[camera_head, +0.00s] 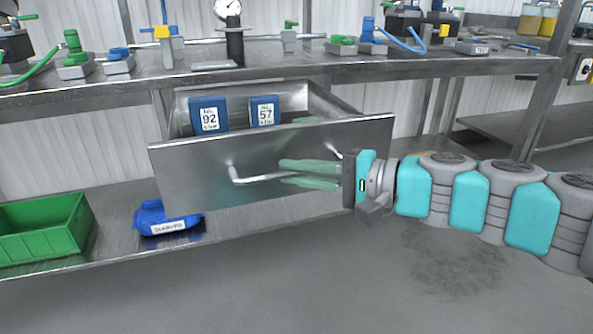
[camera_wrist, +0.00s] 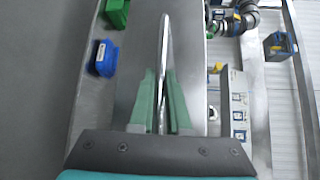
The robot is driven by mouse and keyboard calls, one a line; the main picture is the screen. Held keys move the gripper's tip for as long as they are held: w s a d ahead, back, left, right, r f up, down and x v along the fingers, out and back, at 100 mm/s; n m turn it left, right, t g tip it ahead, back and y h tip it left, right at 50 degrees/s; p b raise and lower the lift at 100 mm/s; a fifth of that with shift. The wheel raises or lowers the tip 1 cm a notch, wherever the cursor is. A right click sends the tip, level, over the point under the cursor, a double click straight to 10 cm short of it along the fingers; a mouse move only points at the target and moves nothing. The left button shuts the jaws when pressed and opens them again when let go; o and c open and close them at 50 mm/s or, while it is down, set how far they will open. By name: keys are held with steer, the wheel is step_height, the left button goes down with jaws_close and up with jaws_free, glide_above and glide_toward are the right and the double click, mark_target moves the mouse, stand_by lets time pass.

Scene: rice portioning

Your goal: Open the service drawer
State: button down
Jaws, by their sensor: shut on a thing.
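The service drawer (camera_head: 205,168) hangs under the bench top and is pulled out, with its inside visible from above. Its flat metal front carries a bar handle (camera_head: 250,178). My gripper (camera_head: 282,173) comes in from the right, and its green fingers are shut on the handle. In the wrist view the fingers (camera_wrist: 160,80) lie on either side of a thin metal bar. Two blue packs, labelled 92 (camera_head: 210,115) and 57 (camera_head: 264,112), stand inside the drawer. The fingers hide part of the handle.
A green bin (camera_head: 45,230) and a blue pouch (camera_head: 165,219) sit on the lower shelf at the left. The bench top (camera_head: 290,62) above holds several valves, a gauge and hoses. The grey floor in front of the drawer is clear.

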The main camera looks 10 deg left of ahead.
steer(key=c, duration=0.9)
jaws_free()
steer(key=shift+v, duration=3.9)
